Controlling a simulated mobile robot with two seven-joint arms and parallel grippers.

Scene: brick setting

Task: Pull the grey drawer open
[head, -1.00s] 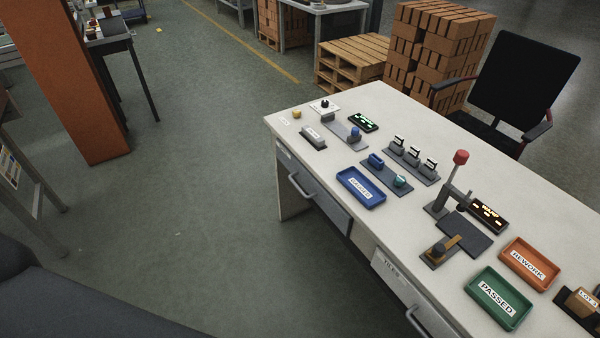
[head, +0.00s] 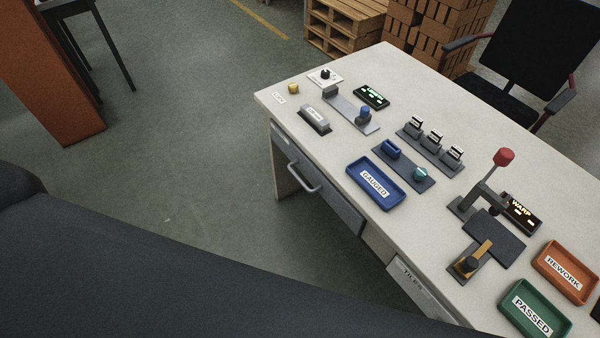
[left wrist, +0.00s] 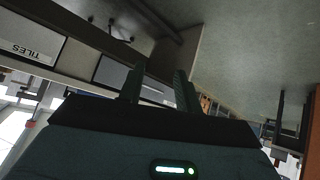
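The grey drawer (head: 338,207) is in the front of the white desk, below the desktop, and looks shut. Its bar handle (head: 303,178) is on its face. In the left wrist view a grey panel that looks like this drawer (left wrist: 112,72) lies beyond the fingers, left of centre. My left gripper (left wrist: 159,70) has its two dark fingers apart with nothing between them. It points towards the desk front, apart from the drawer as far as I can tell. My left gripper is hidden in the head view; my right gripper is not in view.
The drawer labelled TILES (head: 425,288) is to the right. The desktop (head: 330,150) holds a blue GAUGED tray (head: 376,184), a green PASSED tray (head: 535,312), an orange REWORK tray (head: 566,271) and a red-knobbed lever (head: 503,157). The floor (head: 180,170) left of the desk is clear.

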